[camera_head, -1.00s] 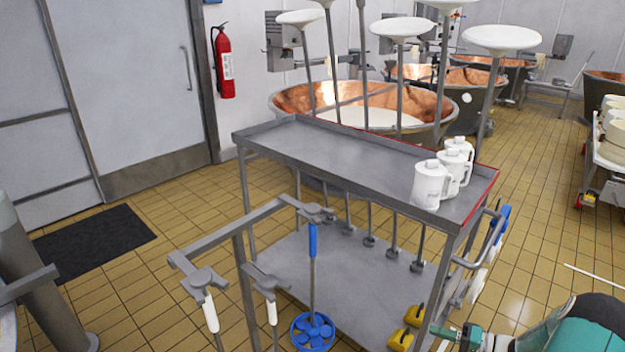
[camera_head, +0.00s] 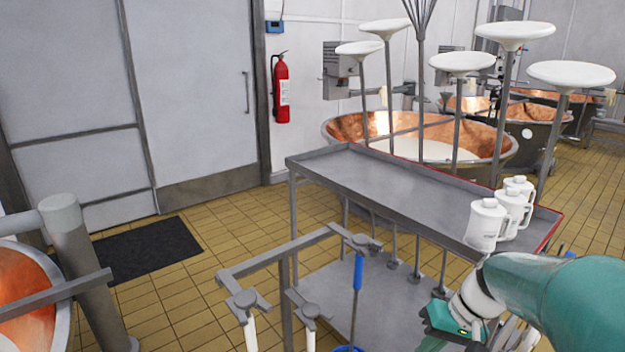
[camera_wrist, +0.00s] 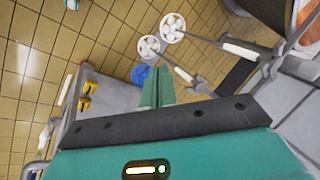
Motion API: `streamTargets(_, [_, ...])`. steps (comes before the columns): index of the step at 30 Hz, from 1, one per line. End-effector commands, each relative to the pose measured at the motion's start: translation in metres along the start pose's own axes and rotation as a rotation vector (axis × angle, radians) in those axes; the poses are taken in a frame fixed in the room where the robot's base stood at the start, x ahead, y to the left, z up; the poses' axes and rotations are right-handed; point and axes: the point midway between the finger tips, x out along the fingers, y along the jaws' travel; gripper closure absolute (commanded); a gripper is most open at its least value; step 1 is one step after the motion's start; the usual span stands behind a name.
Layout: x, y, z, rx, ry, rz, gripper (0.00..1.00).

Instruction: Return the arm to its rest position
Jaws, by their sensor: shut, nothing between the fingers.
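My gripper (camera_wrist: 157,88) shows in the wrist view with its two green fingers pressed together and nothing between them. It points down toward the tiled floor beside the steel trolley. In the head view my teal arm comes in from the right edge, and the green gripper body (camera_head: 450,322) hangs in front of the trolley's near right end. The fingertips are hard to make out there.
The steel trolley (camera_head: 375,180) carries several white jugs (camera_head: 487,225) close to my arm. A tool rack (camera_head: 290,250) with hanging handles stands in front. Copper vats (camera_head: 345,127) are behind. Tiled floor (camera_head: 205,275) is open at left.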

Motion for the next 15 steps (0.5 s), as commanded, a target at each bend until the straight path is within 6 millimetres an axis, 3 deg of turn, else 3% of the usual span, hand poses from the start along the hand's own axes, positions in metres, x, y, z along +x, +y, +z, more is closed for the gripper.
streamTargets(1, [-0.007,-0.014,0.009,-0.018,0.013,0.044,1.00])
streamTargets(6, [-0.025,-0.044,0.038,-0.048,0.076,0.184,1.00])
streamTargets(15, [-0.052,-0.081,0.091,-0.102,0.267,0.358,1.00])
